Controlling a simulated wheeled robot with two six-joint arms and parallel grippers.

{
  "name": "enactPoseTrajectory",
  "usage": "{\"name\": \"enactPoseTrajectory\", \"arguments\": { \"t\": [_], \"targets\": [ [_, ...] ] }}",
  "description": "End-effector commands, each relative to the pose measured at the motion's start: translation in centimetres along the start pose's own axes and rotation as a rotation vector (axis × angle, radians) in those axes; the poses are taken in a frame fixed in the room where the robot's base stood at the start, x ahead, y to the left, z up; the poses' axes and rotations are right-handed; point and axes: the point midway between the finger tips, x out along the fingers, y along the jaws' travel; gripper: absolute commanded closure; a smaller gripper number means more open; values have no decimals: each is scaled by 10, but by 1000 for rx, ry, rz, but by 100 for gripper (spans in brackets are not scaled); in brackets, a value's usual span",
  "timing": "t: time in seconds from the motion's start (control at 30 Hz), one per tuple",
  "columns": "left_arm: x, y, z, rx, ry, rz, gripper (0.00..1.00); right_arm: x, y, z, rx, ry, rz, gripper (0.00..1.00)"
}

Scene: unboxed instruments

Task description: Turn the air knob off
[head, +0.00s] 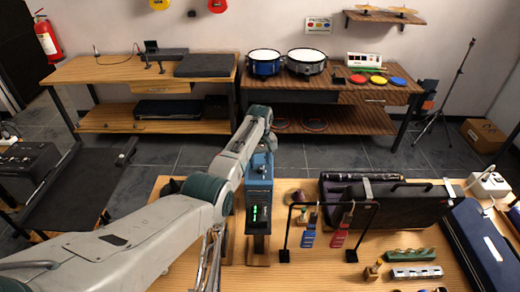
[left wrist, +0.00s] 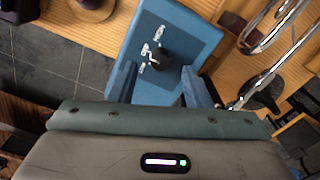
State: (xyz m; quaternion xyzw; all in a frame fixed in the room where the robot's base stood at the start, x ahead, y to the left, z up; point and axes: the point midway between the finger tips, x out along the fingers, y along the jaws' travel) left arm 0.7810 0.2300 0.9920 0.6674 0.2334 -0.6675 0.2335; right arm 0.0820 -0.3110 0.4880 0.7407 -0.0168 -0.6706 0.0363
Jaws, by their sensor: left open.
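A blue box-shaped device (head: 258,197) with green lights on its front stands upright on a wooden base on the near table. In the left wrist view, the blue face (left wrist: 180,35) carries a dark round knob (left wrist: 160,59) with white markings beside it. My left gripper (left wrist: 159,76) is open, with one blue-grey finger on each side, and the knob shows in line with the gap just past the fingertips. I cannot tell whether the fingers touch the knob. In the head view my left arm reaches over to the device's far upper end; its fingers are mostly hidden there.
Shiny metal tubes (head: 212,262) stand close left of the device and also show in the left wrist view (left wrist: 268,32). A black rack (head: 330,204) with hanging coloured tags and a dark open case (head: 400,208) lie to its right.

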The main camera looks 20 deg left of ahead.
Motion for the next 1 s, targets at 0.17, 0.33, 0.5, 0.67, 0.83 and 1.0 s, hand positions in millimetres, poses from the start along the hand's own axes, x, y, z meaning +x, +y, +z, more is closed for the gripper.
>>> {"name": "enactPoseTrajectory", "arguments": {
  "t": [0.17, 0.33, 0.5, 0.67, 0.83, 1.0],
  "targets": [
    [-34, 1, -1, 0, 3, 3, 55, 12, 1, 1, -1, 0, 2, 100],
    [-63, 1, 0, 0, 2, 2, 55, 21, 0, 2, -1, 0, 2, 100],
    [-78, 0, 0, 0, 1, 1, 55, 24, 0, 2, -1, 0, 2, 100],
    [-80, 0, 0, 0, -1, -1, 55, 24, 0, 2, -1, 0, 1, 100],
    [-80, 0, 0, 0, -1, -1, 55, 24, 0, 2, 0, 0, 1, 100],
    [-80, 0, 0, 0, -1, 0, 55, 24, -1, 2, 0, 0, 1, 100]
  ]
}}
